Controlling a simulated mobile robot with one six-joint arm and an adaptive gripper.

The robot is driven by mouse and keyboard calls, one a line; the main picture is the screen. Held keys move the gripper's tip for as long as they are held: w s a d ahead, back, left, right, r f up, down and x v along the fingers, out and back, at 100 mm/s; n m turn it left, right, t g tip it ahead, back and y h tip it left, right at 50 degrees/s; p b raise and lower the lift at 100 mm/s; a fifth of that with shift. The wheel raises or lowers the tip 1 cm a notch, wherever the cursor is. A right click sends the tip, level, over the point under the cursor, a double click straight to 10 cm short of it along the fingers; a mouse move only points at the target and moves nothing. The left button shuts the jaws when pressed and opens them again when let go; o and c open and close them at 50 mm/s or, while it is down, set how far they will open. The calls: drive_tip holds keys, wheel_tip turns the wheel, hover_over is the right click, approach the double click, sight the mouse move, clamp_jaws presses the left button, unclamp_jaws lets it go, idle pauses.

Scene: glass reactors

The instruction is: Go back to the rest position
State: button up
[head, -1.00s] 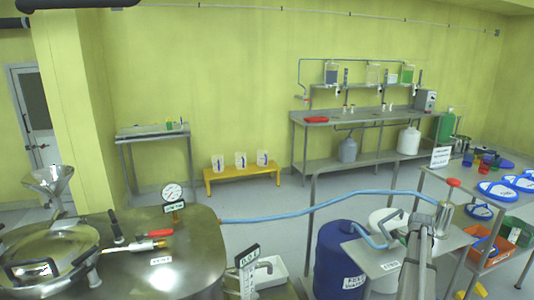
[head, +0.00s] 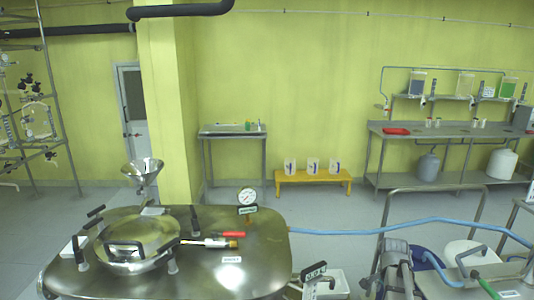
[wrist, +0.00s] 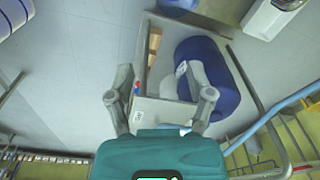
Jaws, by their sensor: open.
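My gripper (wrist: 160,105) shows in the wrist view with its two grey fingers spread apart and nothing between them. Below it in that view are a grey cart top and a blue drum (wrist: 208,70), both well beyond the fingertips. In the head view my grey arm stands at the lower right, and the gripper itself cannot be made out there.
A steel reactor vessel (head: 255,262) with a round lid (head: 138,240) fills the lower left. A blue hose (head: 400,225) runs from it to the right. A yellow bench (head: 312,178) and a steel workbench (head: 450,132) stand along the wall. Open floor lies between.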

drive_tip(key=s+a+r+n+p, duration=0.2)
drive_tip(key=s+a+n, duration=0.2)
drive_tip(key=a+n, duration=0.3)
drive_tip(key=s+a+r+n+p, duration=0.2)
drive_tip(key=s+a+n, duration=0.2)
drive_tip(key=a, duration=1.2)
drive_tip(key=n, duration=0.3)
drive_tip(key=shift+a+r+y, duration=0.15)
drive_tip(key=shift+y, duration=0.15)
drive_tip(key=shift+s, duration=0.1)
drive_tip(key=shift+c, duration=0.8)
